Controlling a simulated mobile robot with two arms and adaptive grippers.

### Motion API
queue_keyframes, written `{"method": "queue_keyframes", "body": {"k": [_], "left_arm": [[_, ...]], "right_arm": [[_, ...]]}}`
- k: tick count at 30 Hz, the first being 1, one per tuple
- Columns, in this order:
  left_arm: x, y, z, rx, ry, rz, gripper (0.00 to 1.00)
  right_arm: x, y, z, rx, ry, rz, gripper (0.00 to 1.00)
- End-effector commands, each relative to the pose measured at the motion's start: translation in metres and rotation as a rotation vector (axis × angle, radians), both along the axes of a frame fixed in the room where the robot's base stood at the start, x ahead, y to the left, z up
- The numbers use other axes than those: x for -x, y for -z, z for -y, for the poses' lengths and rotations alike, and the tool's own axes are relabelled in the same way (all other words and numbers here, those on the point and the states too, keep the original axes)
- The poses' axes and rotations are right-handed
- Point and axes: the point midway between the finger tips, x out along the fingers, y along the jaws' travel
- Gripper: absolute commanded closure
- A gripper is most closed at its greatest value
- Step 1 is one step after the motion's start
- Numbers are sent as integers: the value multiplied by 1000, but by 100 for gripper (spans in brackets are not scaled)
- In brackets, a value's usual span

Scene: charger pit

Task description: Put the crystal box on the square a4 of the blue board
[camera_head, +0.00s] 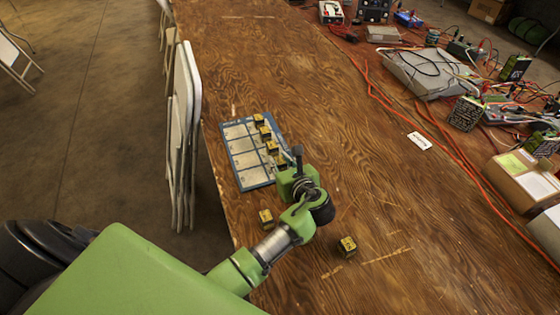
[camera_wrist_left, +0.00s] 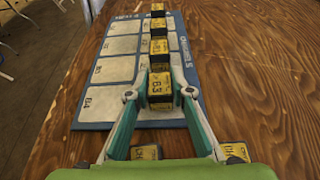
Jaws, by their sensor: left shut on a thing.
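The blue board (camera_head: 249,178) lies on the wooden table, with pale squares and small dark lettering; it also shows in the left wrist view (camera_wrist_left: 150,123). My left gripper (camera_wrist_left: 160,92) is shut on a small yellow and black box (camera_wrist_left: 160,84) at the board's near right part. I cannot tell whether this box touches the board. In the head view the gripper (camera_head: 289,160) is partly hidden by its own wrist. Three similar boxes stand in a row beyond it: near (camera_wrist_left: 159,47), middle (camera_wrist_left: 158,27) and far (camera_wrist_left: 157,10). Labels are too small to tell which is the crystal box.
Two loose yellow and black boxes stand on the table nearer me, one left (camera_head: 266,217) and one right (camera_head: 347,246). Folded white chairs (camera_head: 184,120) stand against the left table edge. Red cables and electronic devices (camera_head: 428,72) fill the right side. The middle of the table is clear.

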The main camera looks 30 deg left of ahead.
Motion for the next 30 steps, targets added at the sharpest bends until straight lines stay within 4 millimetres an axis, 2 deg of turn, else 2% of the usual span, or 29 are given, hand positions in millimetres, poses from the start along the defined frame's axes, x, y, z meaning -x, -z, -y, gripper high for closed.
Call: {"method": "queue_keyframes", "body": {"k": [7,8,9,10,22,26,30], "left_arm": [[0,1,0,0,0,0,93],[0,2,0,1,0,1,76],[0,1,0,1,1,1,66],[0,2,0,1,1,1,62],[1,-2,2,0,1,0,62],[11,-8,14,2,3,0,62],[30,-19,35,4,3,1,62]], "right_arm": [[0,0,5,6,-1,0,58],[0,0,6,7,-1,1,58],[0,0,7,8,-1,1,58],[0,0,7,8,-1,1,58],[0,0,10,11,0,0,58],[0,-2,10,11,1,0,58],[0,-3,10,11,0,0,58]]}}
